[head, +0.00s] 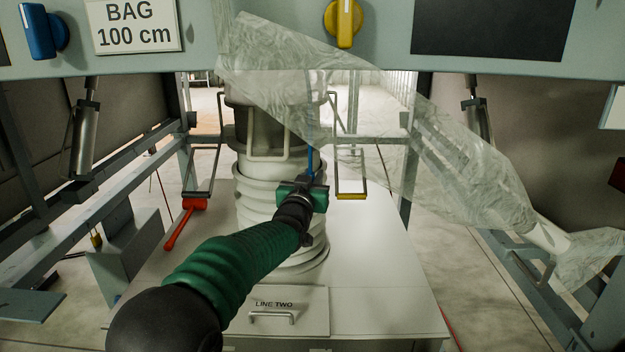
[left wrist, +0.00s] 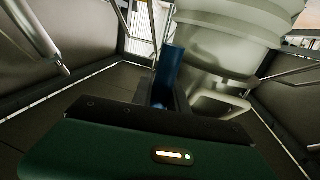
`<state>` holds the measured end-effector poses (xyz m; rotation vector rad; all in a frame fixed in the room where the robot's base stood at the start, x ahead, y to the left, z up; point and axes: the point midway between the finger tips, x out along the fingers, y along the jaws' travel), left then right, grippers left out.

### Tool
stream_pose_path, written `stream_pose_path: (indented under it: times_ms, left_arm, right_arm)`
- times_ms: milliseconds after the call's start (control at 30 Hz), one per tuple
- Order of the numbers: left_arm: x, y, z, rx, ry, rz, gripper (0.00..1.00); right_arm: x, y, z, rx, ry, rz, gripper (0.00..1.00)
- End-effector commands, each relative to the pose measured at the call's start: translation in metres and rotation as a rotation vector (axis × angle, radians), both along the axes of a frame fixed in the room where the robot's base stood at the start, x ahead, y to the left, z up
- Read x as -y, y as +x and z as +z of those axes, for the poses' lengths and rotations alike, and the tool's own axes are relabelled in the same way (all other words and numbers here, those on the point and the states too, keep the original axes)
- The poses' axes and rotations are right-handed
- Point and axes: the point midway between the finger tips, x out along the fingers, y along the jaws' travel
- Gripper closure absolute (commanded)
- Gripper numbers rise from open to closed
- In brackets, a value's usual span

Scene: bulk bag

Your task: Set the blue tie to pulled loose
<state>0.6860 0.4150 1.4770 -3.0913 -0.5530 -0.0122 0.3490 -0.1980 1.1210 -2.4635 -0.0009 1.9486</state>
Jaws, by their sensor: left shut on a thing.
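The blue tie (head: 310,160) shows as a thin blue strip hanging beside the white ribbed spout (head: 262,185) in the head view. In the left wrist view the blue tie (left wrist: 171,65) stands up from between my fingers, close to the pale spout (left wrist: 225,45). My left gripper (head: 311,181) is shut on the tie, at the right front side of the spout. The green gripper body (left wrist: 150,150) fills the bottom of the wrist view. The part of the tie inside the jaws is hidden. My right gripper is not in view.
A clear plastic film (head: 440,150) hangs across the upper right. A red-handled lever (head: 184,222) is left of the spout, and a yellow-ended wire loop (head: 350,194) is right of it. The white box top (head: 380,270) is clear at right. A panel with blue (head: 38,30) and yellow (head: 344,20) knobs crosses the top.

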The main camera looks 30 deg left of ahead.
Motion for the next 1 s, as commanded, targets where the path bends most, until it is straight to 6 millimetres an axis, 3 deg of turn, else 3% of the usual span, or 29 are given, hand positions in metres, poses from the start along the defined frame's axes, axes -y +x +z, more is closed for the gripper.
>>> stream_pose_path:
  times_ms: [33, 300, 333, 500, 833, 1000]
  left_arm:
    - [0.001, 0.001, -0.01, -0.008, -0.003, -0.002, 1.0]
    - [0.001, 0.001, -0.011, -0.017, -0.006, -0.003, 1.0]
    - [0.001, 0.001, -0.011, -0.018, -0.007, -0.003, 0.79]
    - [0.001, 0.001, -0.009, -0.013, -0.005, -0.002, 0.59]
    - [0.002, -0.005, -0.006, -0.006, -0.002, -0.001, 0.59]
    - [0.012, -0.034, -0.01, -0.004, 0.0, -0.001, 0.59]
  right_arm:
    - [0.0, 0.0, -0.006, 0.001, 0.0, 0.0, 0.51]
    - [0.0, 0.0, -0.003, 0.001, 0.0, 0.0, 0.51]
    - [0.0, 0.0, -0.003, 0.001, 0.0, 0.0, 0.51]
    - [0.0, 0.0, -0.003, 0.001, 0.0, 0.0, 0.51]
    - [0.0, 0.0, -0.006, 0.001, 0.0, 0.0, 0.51]
    - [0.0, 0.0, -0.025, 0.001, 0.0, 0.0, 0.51]
